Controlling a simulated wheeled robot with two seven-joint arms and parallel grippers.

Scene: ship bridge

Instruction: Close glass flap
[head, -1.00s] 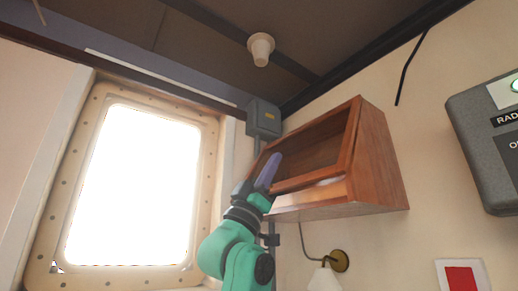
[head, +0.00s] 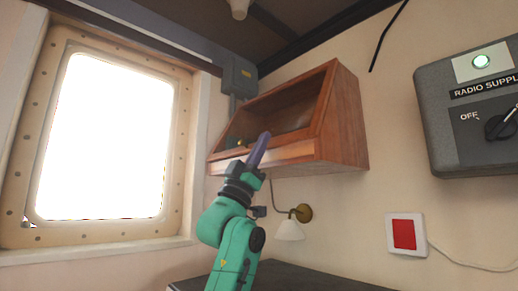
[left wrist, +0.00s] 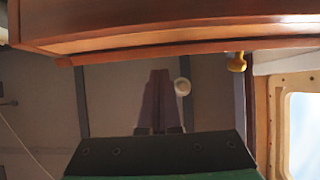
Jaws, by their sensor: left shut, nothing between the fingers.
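The wooden cabinet (head: 343,125) with a slanted front hangs on the wall in the head view. Its glass flap has a wooden frame (head: 322,108) along the slanted front; I cannot tell its exact angle. My left gripper (head: 262,145) is shut and empty, pointing up in front of the cabinet's lower front edge; I cannot tell whether it touches. In the left wrist view its purple fingers (left wrist: 160,100) are together below a wooden edge (left wrist: 150,38), with a brass knob (left wrist: 237,62) to the right. My right gripper is not in view.
A bright window (head: 105,135) is at the left. A grey box (head: 240,77) is beside the cabinet. A radio supply box (head: 455,150) and red switch (head: 404,234) are at the right.

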